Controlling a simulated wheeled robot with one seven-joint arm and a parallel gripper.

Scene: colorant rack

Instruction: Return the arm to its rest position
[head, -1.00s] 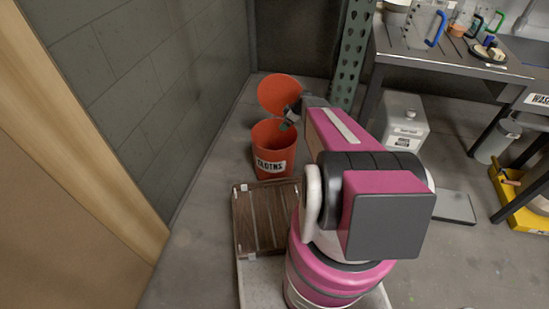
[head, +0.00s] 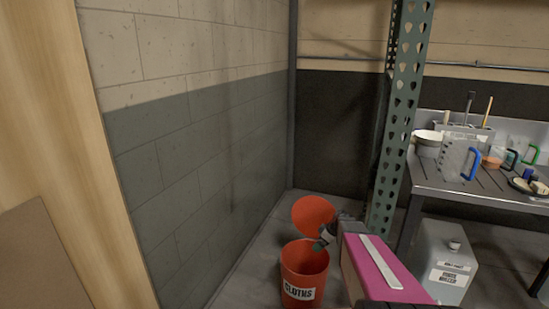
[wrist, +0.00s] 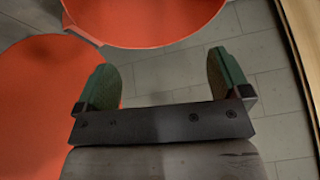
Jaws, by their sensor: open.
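My gripper (wrist: 165,85) is open in the wrist view, its two green-padded fingers spread wide with nothing between them. In the head view my gripper (head: 326,236) is small and partly hidden at the end of my magenta arm, by the orange bin (head: 303,271) labelled "CLOTHS". The bin's round orange lid (head: 313,213) stands raised behind it. In the wrist view, orange round surfaces of the bin and lid fill the upper middle and left, with grey floor between and beyond the fingers. I cannot tell whether the gripper touches the bin.
A block wall (head: 200,150) runs along the left. A green perforated post (head: 401,110) stands right of the bin. A metal bench (head: 450,193) with pitchers and bowls is at right, with a grey container (head: 444,262) below it. A pale wood edge (head: 115,150) is at far left.

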